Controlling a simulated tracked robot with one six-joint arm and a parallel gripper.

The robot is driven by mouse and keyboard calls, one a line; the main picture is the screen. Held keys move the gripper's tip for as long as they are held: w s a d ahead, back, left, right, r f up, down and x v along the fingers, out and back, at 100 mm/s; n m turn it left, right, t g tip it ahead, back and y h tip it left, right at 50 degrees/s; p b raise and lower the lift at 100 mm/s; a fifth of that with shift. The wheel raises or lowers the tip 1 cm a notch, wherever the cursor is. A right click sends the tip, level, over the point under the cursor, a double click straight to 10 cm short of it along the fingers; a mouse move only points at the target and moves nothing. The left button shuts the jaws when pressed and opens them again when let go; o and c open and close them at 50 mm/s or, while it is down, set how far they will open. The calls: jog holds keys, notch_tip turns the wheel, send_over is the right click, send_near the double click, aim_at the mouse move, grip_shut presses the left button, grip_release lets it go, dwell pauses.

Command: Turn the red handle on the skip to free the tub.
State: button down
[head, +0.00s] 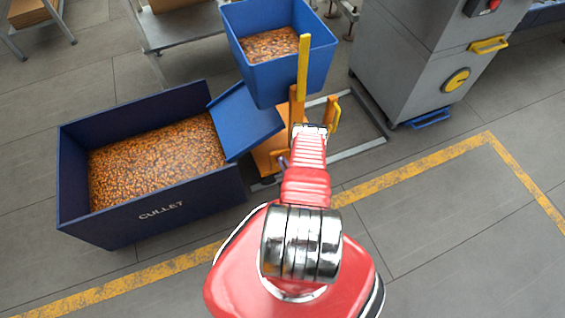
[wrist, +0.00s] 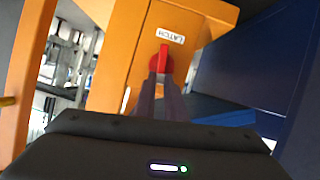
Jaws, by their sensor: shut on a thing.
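The red handle (wrist: 163,58) sits on an orange panel (wrist: 130,45) of the skip, just below a white label reading LATCH. It stands roughly upright in the wrist view. My gripper (wrist: 164,76) is shut on the handle, with its two dark fingers close together at its lower part. In the head view the handle and my fingertips are hidden behind my arm. The blue tub (head: 322,62), holding amber pieces, stands on the orange frame (head: 268,152) of the skip. The tub looks upright. A blue chute (head: 245,122) slopes from below it to the left.
A dark blue bin (head: 150,222) marked CULLET, with amber pieces inside, stands left of the skip. A yellow upright bar (head: 303,65) rises before the tub. A grey cabinet (head: 405,60) stands to the right. The floor at the lower right is clear.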

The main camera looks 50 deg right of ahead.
jog(key=shift+w+a+f+n+g+h, duration=0.15)
jog(key=shift+w+a+n+h, duration=0.2)
jog(key=shift+n, duration=0.35)
jog(key=shift+w+a+f+n+g+h, duration=0.15)
jog(key=shift+a+n+h, duration=0.25)
jog(key=shift+n, duration=0.3)
jog(key=shift+r+h, duration=0.15)
jog(key=shift+h, duration=0.1)
jog(key=shift+d, duration=0.1)
jog(key=c, duration=1.8)
grip_release()
jog(key=shift+d, duration=0.1)
jog(key=shift+s, duration=0.1)
jog(key=shift+s, duration=0.1)
